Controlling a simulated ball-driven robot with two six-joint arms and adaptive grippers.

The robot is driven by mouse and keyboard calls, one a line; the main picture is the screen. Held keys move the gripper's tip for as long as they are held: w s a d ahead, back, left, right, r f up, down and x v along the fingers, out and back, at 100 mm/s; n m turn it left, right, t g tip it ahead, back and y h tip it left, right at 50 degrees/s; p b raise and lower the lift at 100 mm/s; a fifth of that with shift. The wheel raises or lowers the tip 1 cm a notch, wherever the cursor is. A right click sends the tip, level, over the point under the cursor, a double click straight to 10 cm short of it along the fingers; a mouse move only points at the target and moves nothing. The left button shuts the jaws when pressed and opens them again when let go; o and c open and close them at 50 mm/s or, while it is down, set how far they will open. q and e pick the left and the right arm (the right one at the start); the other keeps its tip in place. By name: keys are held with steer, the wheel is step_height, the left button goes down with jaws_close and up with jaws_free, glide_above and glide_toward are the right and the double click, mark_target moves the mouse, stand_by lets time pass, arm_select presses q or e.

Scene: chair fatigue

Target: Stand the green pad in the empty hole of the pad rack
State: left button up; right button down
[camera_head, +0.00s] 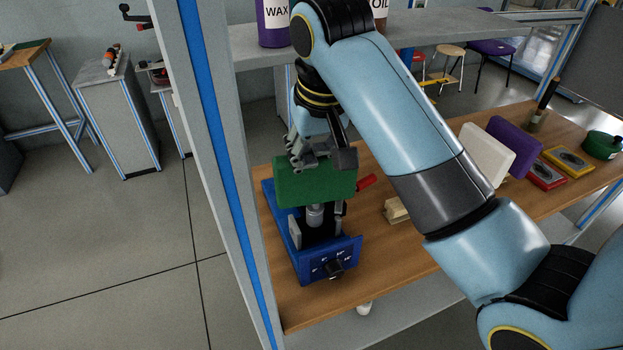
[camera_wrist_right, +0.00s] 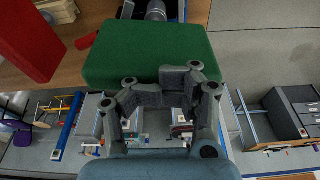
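The green pad (camera_head: 312,187) is over the grey ram of a blue machine (camera_head: 330,264); I cannot tell whether it rests on it. The pad also fills the upper middle of the right wrist view (camera_wrist_right: 150,52). My right gripper (camera_head: 318,160) comes down from above, its fingers at the pad's top edge. In the wrist view the fingertips (camera_wrist_right: 162,88) overlap the pad's near edge; whether they clamp it is unclear. A pale wooden piece (camera_head: 396,210), perhaps the pad rack's end, shows beside my arm. The empty hole is hidden. My left gripper is not in view.
White (camera_head: 487,153) and purple (camera_head: 514,147) pads stand beyond my right arm. A large red block (camera_wrist_right: 42,38) is in the wrist view's corner. A grey-blue post (camera_head: 212,150) rises left of the machine. A shelf (camera_head: 440,29) with bottles crosses above.

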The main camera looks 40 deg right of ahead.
steer(key=shift+d+r, duration=0.25)
steer(key=shift+r, duration=1.3)
steer(key=shift+a, duration=0.1)
